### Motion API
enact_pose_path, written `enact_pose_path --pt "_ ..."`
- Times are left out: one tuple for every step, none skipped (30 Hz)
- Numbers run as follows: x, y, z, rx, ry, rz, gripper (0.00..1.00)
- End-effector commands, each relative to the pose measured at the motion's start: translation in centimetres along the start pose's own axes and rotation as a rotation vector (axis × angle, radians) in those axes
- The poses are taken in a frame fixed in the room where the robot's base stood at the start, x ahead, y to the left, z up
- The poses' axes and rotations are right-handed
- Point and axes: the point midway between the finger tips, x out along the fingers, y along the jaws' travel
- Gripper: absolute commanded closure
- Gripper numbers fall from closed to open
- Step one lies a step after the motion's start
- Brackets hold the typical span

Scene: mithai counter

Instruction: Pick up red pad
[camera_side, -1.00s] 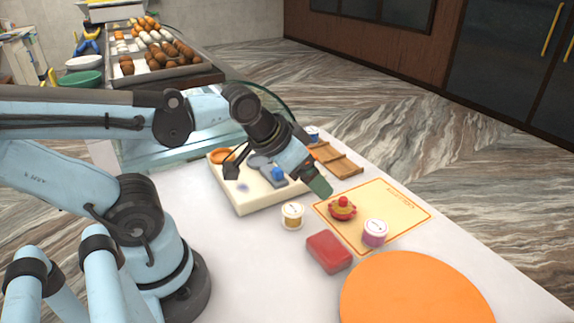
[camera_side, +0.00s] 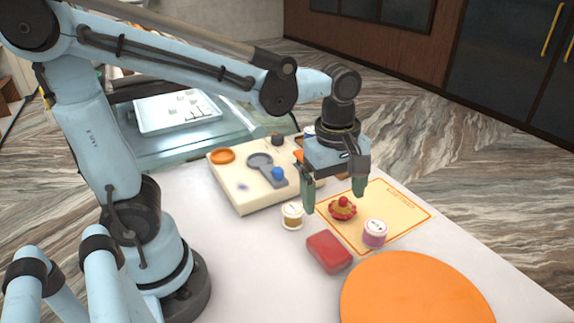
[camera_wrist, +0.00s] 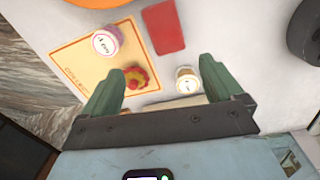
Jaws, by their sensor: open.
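The red pad (camera_side: 329,251) is a flat red block with rounded corners, lying on the white counter in the side view. It also shows at the top middle of the wrist view (camera_wrist: 163,27). My gripper (camera_side: 333,202) is open and empty, with green fingers pointing down. It is above the counter, up and behind the red pad in the side view. In the wrist view the pad lies beyond the fingertips (camera_wrist: 158,80), roughly between their lines, and nothing touches it.
A red-yellow piece (camera_side: 342,209) and a purple jar (camera_side: 375,233) stand on the orange-bordered mat (camera_side: 408,203). A large orange disc (camera_side: 415,295) lies at front right. A cream board (camera_side: 243,200) lies behind.

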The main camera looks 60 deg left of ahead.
Motion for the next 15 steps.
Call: enact_pose_path --pt "0.1 0.2 0.3 -0.046 0.001 -0.019 0.06" --pt "0.2 0.2 0.4 -0.072 0.002 -0.029 0.06" --pt "0.2 0.2 0.5 -0.099 0.003 -0.04 0.06" --pt "0.2 0.2 0.5 -0.116 0.004 -0.045 0.06" --pt "0.3 0.3 0.6 -0.128 0.005 -0.049 0.06" --pt "0.4 0.3 0.6 -0.14 0.006 -0.053 0.06" --pt "0.6 0.2 0.6 -0.145 0.006 -0.055 0.06" --pt "0.8 0.2 0.6 -0.147 0.007 -0.056 0.06" --pt "1.2 0.2 0.6 -0.148 0.007 -0.056 0.06" --pt "1.5 0.2 0.6 -0.148 0.007 -0.056 0.06" --pt "1.9 0.2 0.6 -0.147 0.007 -0.056 0.06" --pt "2.4 0.1 0.6 -0.147 0.007 -0.055 0.06" --pt "2.8 0.1 0.6 -0.147 0.006 -0.055 0.06" --pt "3.2 0.1 0.6 -0.147 0.006 -0.055 0.06" --pt "3.8 0.1 0.6 -0.146 0.006 -0.055 0.06"
